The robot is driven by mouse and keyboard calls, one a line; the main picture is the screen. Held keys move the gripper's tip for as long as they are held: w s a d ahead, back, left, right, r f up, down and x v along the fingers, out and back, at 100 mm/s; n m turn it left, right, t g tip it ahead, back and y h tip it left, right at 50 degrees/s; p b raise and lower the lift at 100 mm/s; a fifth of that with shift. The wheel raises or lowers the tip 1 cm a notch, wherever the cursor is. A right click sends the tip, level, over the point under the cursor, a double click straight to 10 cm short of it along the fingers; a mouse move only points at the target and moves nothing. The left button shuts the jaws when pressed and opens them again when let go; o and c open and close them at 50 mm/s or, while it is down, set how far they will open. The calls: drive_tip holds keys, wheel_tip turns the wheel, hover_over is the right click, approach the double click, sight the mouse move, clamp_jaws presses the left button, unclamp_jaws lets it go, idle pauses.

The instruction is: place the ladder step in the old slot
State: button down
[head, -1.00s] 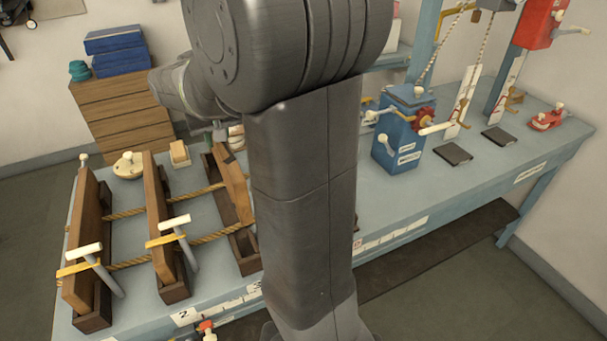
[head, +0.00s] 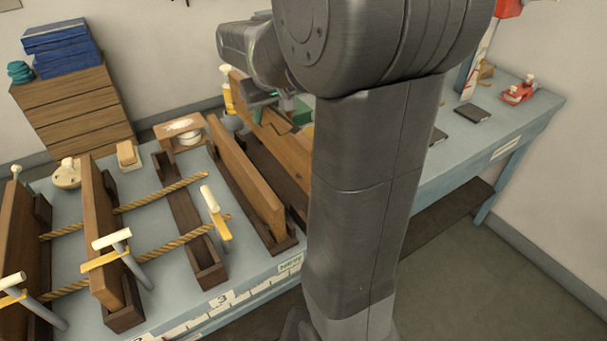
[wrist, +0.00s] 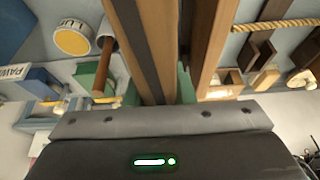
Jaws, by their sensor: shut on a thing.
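My gripper (head: 272,98) is partly hidden by my arm in the head view. It is shut on a brown wooden ladder step (head: 287,147), which it holds tilted at the back. The held step also runs away from the gripper in the wrist view (wrist: 160,50). The old slot's label is not readable.
Two further steps (head: 103,235) stand at left, with clamps and ropes. A cream round thing (head: 67,173) and a wooden tray (head: 180,128) are behind. In the wrist view a yellow-topped pot (wrist: 73,38) is at left.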

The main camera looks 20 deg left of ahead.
sight(272, 145)
drive_tip(key=f, duration=0.5)
drive_tip(key=shift+w+d+f, duration=0.35)
drive_tip(key=shift+f, duration=2.3)
drive_tip(key=shift+f, duration=0.1)
drive_tip(key=shift+f, duration=0.15)
drive_tip(key=c, duration=1.2)
unclamp_jaws()
drive_tip(key=shift+c, duration=0.2)
drive_tip(key=shift+s+d+r, duration=0.1)
drive_tip(key=shift+r, duration=0.6)
drive_tip(key=v, duration=1.1)
drive_tip(key=shift+s+d, duration=0.1)
drive_tip(key=shift+s, duration=0.1)
